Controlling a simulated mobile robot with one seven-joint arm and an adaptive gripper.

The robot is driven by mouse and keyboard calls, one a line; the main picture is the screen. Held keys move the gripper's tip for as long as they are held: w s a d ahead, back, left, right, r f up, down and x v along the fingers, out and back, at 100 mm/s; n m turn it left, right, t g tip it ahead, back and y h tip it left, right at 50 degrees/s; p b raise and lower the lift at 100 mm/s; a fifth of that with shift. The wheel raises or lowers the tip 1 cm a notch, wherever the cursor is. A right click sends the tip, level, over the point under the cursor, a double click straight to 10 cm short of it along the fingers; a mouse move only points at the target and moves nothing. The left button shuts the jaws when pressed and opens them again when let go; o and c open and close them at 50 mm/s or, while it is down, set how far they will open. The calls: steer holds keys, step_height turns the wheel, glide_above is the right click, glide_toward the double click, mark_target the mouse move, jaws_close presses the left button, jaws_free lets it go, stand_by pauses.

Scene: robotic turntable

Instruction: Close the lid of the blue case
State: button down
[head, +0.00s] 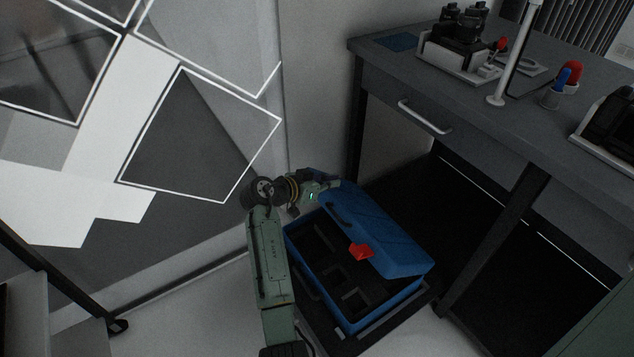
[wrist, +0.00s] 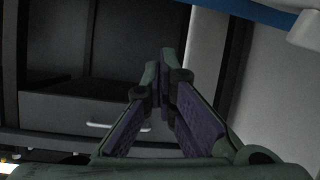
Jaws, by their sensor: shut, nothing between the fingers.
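The blue case (head: 352,318) sits on the floor, its dark compartmented inside showing. Its blue lid (head: 385,225) is partly open and tilted over the right side, with a red piece (head: 361,251) at its near edge. My gripper (head: 332,184) is at the lid's far left end; contact with the lid cannot be told. In the wrist view, my gripper's fingers (wrist: 165,62) come together with nothing between them. A blue strip at the top right of that view looks like part of the lid (wrist: 265,12).
A grey desk (head: 470,100) with a drawer handle (head: 425,117) stands right of the case, its leg (head: 490,250) close by. Equipment and a red and blue item (head: 562,80) stand on the desk. Wall panels are at left.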

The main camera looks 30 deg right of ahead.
mark_target(327, 195)
steer(key=shift+s+a+f+p, duration=0.2)
steer(key=shift+a+f, duration=0.1)
steer(key=shift+f, duration=0.25)
steer(key=shift+s+a+f+p, duration=0.15)
steer(key=shift+a+f, duration=0.1)
steer(key=shift+f, duration=0.3)
steer(key=shift+s+a+f+p, duration=0.1)
steer(key=shift+a+f+p, duration=0.15)
steer(key=shift+f, duration=0.3)
steer(key=shift+a, duration=0.1)
